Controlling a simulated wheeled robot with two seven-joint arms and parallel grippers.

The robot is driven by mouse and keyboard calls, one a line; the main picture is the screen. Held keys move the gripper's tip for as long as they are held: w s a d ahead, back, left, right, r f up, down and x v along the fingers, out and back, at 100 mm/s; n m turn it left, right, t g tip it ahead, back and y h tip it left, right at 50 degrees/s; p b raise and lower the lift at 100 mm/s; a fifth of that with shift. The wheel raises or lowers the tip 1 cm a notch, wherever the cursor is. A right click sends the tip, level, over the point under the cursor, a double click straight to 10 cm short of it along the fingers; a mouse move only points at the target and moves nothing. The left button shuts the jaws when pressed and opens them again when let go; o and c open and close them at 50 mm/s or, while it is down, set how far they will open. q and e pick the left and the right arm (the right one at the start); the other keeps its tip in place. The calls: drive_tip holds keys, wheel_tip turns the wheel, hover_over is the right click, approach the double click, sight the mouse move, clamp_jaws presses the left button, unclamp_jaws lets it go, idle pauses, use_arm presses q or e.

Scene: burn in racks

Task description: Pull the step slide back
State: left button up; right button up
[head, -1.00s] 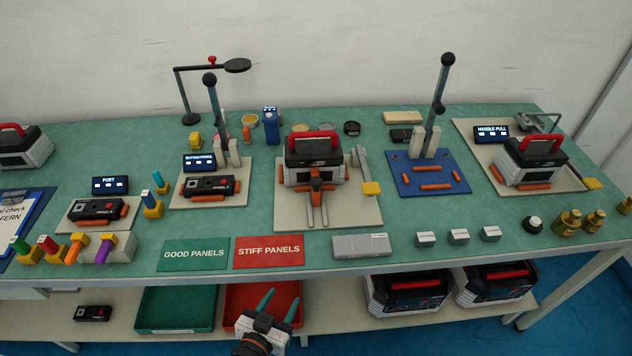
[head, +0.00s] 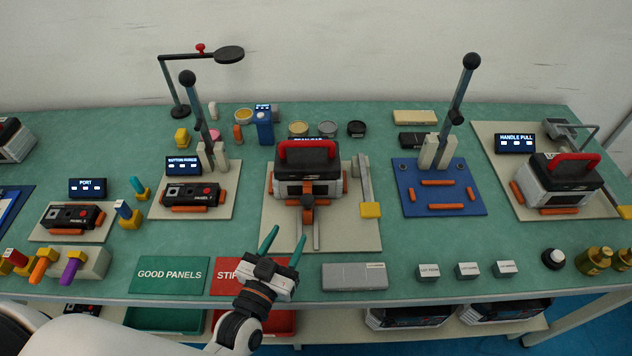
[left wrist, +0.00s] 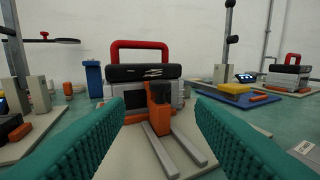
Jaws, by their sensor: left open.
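The step slide appears as an orange-and-black block (head: 307,201) on two grey rails (head: 316,236), in front of the grey-and-black unit with a red handle (head: 308,166). This station stands on a beige plate (head: 350,235) in the middle of the bench. In the left wrist view the orange block (left wrist: 159,106) is upright against the unit's front, with the rails (left wrist: 180,146) running toward me. My left gripper (head: 284,240) is open and empty, in front of the rails' near end and apart from the block. Its teal fingers (left wrist: 160,125) frame the slide. My right gripper is not in view.
A yellow-ended lever (head: 370,209) stands right of the unit. A grey box (head: 355,276) lies on the front edge, with a green GOOD PANELS mat (head: 169,275) to the left. My gripper partly covers the red STIFF PANELS mat (head: 225,275). A blue lever fixture (head: 438,190) stands at right.

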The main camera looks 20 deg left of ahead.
sight(305, 205)
use_arm(q)
drive_tip(key=shift+w, duration=0.45)
drive_tip(key=w, duration=0.3)
drive_tip(key=w+p, duration=0.1)
drive_tip(key=w, duration=0.1)
drive_tip(key=shift+d+r, duration=0.3)
drive_tip(key=shift+d, duration=0.05)
drive_tip(key=w, duration=0.4)
drive_tip(key=shift+w+d+f, duration=0.15)
drive_tip(key=shift+d+f, duration=0.05)
drive_tip(key=shift+d, duration=0.05)
drive_tip(key=shift+w, duration=0.7)
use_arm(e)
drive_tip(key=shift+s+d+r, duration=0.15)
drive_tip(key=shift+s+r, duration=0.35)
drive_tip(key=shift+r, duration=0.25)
use_arm(q)
drive_tip(key=shift+c, duration=0.4)
